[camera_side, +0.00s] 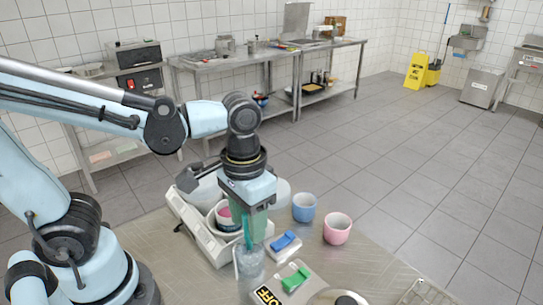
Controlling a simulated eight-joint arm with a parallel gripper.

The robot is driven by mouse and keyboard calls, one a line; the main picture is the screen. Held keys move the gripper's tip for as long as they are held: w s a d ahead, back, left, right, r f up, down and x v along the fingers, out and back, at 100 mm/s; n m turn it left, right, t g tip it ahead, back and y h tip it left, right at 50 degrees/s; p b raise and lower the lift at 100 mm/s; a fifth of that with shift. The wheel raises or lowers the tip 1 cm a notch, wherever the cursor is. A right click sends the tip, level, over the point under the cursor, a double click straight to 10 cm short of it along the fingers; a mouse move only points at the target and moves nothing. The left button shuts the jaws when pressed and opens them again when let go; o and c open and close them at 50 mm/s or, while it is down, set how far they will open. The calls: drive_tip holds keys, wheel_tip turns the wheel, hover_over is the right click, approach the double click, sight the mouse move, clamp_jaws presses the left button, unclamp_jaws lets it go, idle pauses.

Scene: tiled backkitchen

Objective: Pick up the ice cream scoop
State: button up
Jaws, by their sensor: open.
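My gripper (250,232) points straight down over the front part of the metal counter (375,265). It is open, though its fingertips are hard to make out. A thin teal upright piece, perhaps the handle of the ice cream scoop (247,233), shows at the gripper's lower end. It rises above a clear container (249,263) just below. I cannot tell whether the fingers touch it. The scoop's head cannot be made out.
A white rack (200,232) with tubs stands behind and left of the gripper. A blue cup (304,208) and a pink cup (337,229) stand to the right. A blue-topped item (285,241) and a green-topped item (296,278) lie nearby. The counter's right part is mostly clear.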

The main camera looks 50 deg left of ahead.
drive_tip(key=shift+f, duration=0.3)
clamp_jaws()
drive_tip(key=shift+r, duration=0.1)
